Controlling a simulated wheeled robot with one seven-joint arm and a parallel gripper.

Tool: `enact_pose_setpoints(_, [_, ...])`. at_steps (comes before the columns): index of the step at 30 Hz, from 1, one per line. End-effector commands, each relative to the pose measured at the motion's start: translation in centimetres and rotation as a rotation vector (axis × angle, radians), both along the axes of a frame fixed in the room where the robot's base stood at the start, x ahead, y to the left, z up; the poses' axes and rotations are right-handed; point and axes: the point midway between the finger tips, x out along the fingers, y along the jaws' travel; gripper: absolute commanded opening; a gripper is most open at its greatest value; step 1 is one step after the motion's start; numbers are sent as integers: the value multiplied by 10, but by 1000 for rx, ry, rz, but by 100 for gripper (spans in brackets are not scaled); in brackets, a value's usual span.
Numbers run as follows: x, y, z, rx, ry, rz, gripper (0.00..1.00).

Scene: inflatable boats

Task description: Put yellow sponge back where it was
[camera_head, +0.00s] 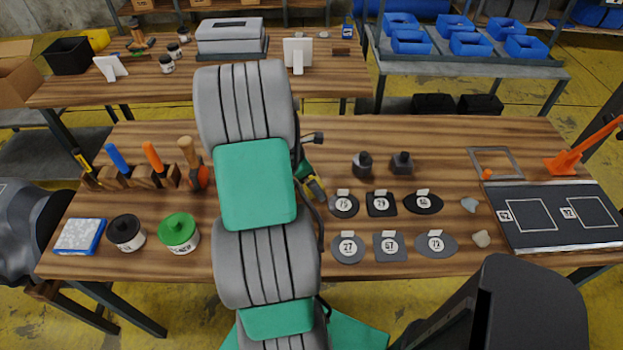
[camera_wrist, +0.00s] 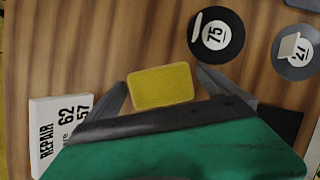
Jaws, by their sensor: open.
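The yellow sponge (camera_wrist: 160,88) shows in the wrist view as a small rectangular block over the wooden table (camera_wrist: 100,40). My gripper (camera_wrist: 161,78) is open, with one finger on each side of the sponge and a visible gap towards the right finger. I cannot tell whether the sponge touches the left finger or how high it is above the table. The near edge of the sponge lies close to the dark gripper body. In the head view my arm hides both the sponge and the gripper.
A white card reading REPAIR (camera_wrist: 65,130) lies left of the gripper. Round patches marked 75 (camera_wrist: 215,36) and 27 (camera_wrist: 298,50) lie to the right. In the head view, a black-lidded jar (camera_head: 126,232) and green-lidded jar (camera_head: 178,232) stand left of my arm.

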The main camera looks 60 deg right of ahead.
Motion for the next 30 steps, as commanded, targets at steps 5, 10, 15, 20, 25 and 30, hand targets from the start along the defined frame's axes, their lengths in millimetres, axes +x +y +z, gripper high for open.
enact_pose_setpoints(5, [9, 7, 28, -4, -3, 3, 100])
enact_pose_setpoints(10, [20, 21, 70, -5, -4, 3, 100])
enact_pose_setpoints(15, [28, 31, 101, -3, -1, 1, 100])
enact_pose_setpoints(20, [31, 35, 112, 0, 0, 1, 100])
enact_pose_setpoints(25, [61, 64, 123, -30, -88, -47, 100])
enact_pose_setpoints(30, [133, 180, 149, -26, -374, -245, 100])
